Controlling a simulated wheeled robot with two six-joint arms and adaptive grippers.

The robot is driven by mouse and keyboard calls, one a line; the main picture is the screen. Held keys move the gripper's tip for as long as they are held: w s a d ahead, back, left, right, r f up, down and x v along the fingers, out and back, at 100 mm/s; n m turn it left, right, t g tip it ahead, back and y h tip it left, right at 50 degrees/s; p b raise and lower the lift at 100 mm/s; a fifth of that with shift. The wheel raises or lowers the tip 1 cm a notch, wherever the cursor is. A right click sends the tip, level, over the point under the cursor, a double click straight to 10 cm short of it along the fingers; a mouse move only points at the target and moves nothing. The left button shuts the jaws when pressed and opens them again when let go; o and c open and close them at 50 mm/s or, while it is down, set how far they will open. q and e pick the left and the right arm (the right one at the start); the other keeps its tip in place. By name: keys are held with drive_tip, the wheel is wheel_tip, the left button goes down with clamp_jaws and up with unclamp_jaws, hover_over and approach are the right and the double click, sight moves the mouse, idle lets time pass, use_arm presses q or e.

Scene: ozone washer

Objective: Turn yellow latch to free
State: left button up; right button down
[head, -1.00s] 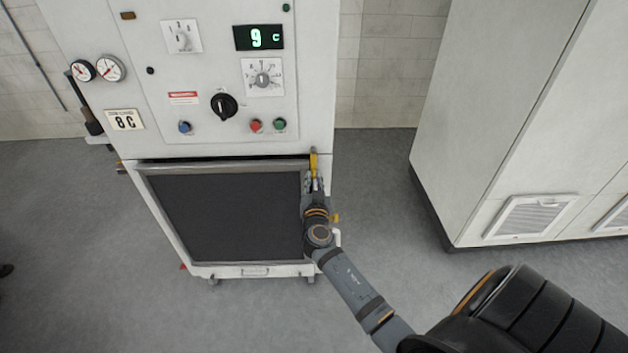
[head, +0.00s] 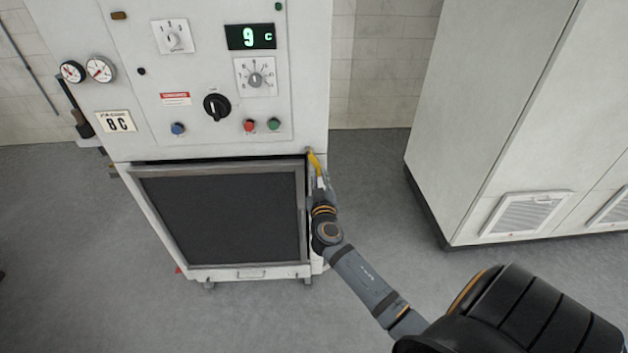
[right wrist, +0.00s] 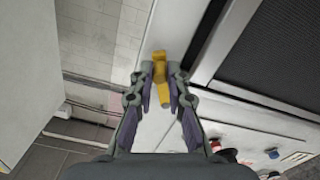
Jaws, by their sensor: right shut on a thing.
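The yellow latch (head: 314,160) is at the upper right corner of the washer's dark-panelled door (head: 225,215). It is tilted, its lower end leaning to the right. My right gripper (head: 320,184) is shut on the latch's lower part. In the right wrist view the latch (right wrist: 159,66) sits between the two fingers of the gripper (right wrist: 161,88), and one end of it shows beyond them. My left gripper is not in view.
The washer's control panel (head: 205,75) with knobs, buttons and a display reading 9 C is above the door. A large pale cabinet (head: 490,110) stands at the right. Grey floor (head: 375,190) between them is clear.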

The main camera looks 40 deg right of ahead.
drive_tip(key=s+d+r+n+p, duration=0.2)
drive_tip(key=r+n+p, duration=0.4)
drive_tip(key=n, duration=0.6)
drive_tip(key=shift+d+r+n+p, duration=0.3)
drive_tip(key=shift+d+p, duration=0.15)
drive_tip(key=shift+d, duration=0.2)
drive_tip(key=c, duration=1.3)
unclamp_jaws()
